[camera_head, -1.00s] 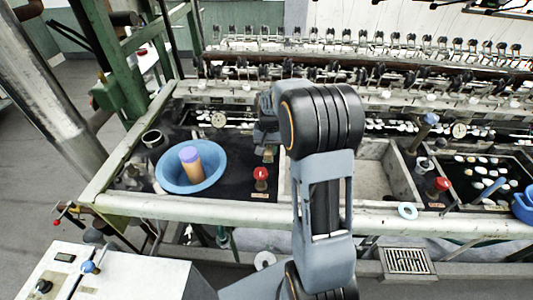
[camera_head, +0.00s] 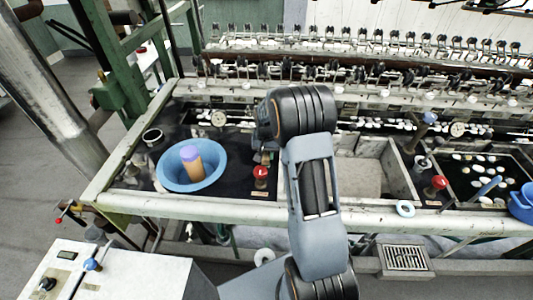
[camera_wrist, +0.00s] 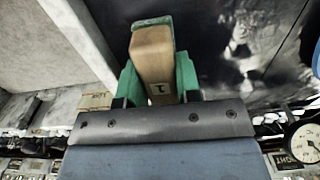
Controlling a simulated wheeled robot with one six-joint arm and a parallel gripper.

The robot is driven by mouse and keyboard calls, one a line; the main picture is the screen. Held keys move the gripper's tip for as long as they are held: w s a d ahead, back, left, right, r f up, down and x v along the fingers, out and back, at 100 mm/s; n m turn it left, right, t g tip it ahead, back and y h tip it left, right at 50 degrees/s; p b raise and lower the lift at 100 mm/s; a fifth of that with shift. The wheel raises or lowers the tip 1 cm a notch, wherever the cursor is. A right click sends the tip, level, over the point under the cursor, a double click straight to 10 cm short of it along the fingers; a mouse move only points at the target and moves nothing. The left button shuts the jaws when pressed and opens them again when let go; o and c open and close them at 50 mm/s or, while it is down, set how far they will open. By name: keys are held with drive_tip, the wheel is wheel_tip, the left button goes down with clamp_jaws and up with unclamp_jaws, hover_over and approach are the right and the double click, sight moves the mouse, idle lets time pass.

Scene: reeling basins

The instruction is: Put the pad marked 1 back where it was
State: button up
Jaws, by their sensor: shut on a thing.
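The pad marked 1 (camera_wrist: 153,55) is a tan wooden block with a dark green end, and its "1" faces the wrist camera. My gripper (camera_wrist: 158,80) has green fingers, one on each side of the block, and is shut on it. In the wrist view the pad shows over the divide between a pale empty basin on the left and dark water on the right. In the head view my gripper is mostly hidden behind my arm, near the divider right of the blue bowl, and I cannot make out the pad there.
A blue bowl (camera_head: 215,178) with an orange, purple-topped cylinder (camera_head: 192,162) sits in the left dark basin. A red knob (camera_head: 261,172) stands on that basin's front right. The pale middle basin (camera_head: 362,178) is empty. A round gauge (camera_wrist: 306,143) shows at lower right in the wrist view.

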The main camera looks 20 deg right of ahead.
drive_tip(key=shift+f, duration=0.2)
drive_tip(key=o, duration=1)
drive_tip(key=shift+c, duration=0.2)
